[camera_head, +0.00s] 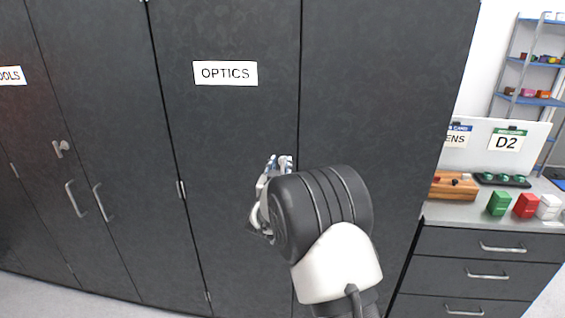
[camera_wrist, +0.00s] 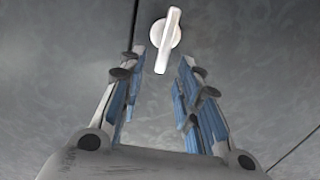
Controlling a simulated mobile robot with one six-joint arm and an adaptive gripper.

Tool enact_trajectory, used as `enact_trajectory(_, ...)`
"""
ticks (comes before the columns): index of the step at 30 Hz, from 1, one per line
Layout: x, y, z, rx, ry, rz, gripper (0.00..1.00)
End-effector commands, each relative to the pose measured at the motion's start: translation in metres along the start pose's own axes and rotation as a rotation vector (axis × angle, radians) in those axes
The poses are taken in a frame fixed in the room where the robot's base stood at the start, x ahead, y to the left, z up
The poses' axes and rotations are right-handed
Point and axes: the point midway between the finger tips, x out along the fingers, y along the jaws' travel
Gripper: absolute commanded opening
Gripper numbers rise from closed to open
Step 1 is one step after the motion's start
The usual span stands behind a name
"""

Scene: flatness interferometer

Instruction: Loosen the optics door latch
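The optics door (camera_head: 225,130) is a dark cabinet door, shut, with a white OPTICS label (camera_head: 225,73). Its latch (camera_wrist: 168,38) is a pale lever on a round base, near a door seam in the wrist view. The lever stands nearly upright, its lower end tilted slightly left. My gripper (camera_wrist: 163,64) is open and empty, with blue-padded fingers on either side of the lever's lower end in the picture. Whether the fingers touch it cannot be told. In the head view my gripper (camera_head: 280,162) is by the door's right edge, and my wrist hides most of that area.
The tools cabinet (camera_head: 85,130) at left has a similar latch (camera_head: 61,148) and two bar handles. At right, a drawer counter (camera_head: 490,240) holds a wooden block (camera_head: 453,188), a green box (camera_head: 499,203) and a red box (camera_head: 525,205). Light floor shows at lower left.

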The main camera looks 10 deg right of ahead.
Motion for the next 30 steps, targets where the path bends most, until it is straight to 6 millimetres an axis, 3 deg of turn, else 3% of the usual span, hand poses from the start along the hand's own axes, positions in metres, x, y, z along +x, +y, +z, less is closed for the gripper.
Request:
enact_trajectory(3, 0.021, 0.001, 0.001, 0.001, 0.001, 0.001, 0.31)
enact_trajectory(9, 0.041, 0.0, 0.0, 0.0, 0.001, -0.001, 0.31)
enact_trajectory(20, 0.045, -0.001, 0.0, 0.0, 0.0, -0.002, 0.31)
enact_trajectory(30, 0.045, -0.001, 0.0, 0.0, 0.0, -0.001, 0.1)
